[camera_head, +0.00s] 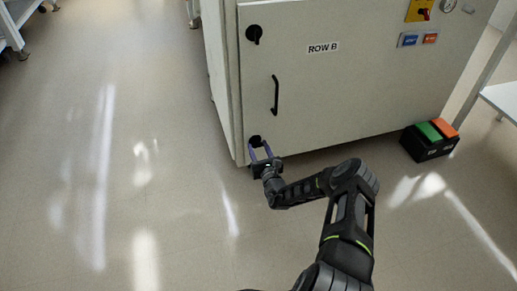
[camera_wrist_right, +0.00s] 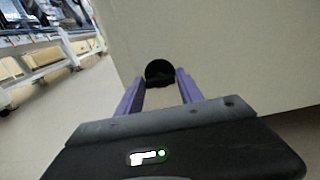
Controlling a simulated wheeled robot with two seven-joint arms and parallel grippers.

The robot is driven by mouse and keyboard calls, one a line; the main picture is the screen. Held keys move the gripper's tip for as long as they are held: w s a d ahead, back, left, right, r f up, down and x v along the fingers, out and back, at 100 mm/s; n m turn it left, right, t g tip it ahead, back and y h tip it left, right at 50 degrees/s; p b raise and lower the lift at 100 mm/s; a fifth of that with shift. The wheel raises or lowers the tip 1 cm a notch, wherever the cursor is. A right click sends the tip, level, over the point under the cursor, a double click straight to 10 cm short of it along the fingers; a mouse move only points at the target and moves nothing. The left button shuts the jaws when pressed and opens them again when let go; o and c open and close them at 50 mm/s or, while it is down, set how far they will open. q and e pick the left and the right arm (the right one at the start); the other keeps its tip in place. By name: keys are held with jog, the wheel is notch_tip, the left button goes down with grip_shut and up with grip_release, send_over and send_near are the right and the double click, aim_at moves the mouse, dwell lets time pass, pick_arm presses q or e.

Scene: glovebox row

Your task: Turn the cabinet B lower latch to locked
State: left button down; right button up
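The cabinet marked ROW B (camera_head: 340,90) stands with its door facing me. The lower latch (camera_head: 255,141) is a dark round knob near the door's bottom left corner. It also shows in the right wrist view (camera_wrist_right: 160,72), between and just beyond the fingertips. My right gripper (camera_head: 261,150) is open, its two purple fingers (camera_wrist_right: 158,88) pointing at the latch, one on each side. Whether the fingers touch it I cannot tell. The upper latch (camera_head: 254,34) is a similar dark knob near the top left, with a lever pointing down. My left gripper is not in view.
A black vertical handle (camera_head: 275,95) sits on the door between the latches. A black box with green and orange tops (camera_head: 430,139) lies on the floor at right. A white table (camera_head: 503,97) is at the right edge. The floor at left is clear.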

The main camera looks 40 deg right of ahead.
grip_shut()
jog(key=shift+m, duration=0.3)
jog(key=shift+m+p, duration=1.3)
jog(key=shift+m, duration=7.5)
jog(key=shift+o, duration=2.3)
grip_release()
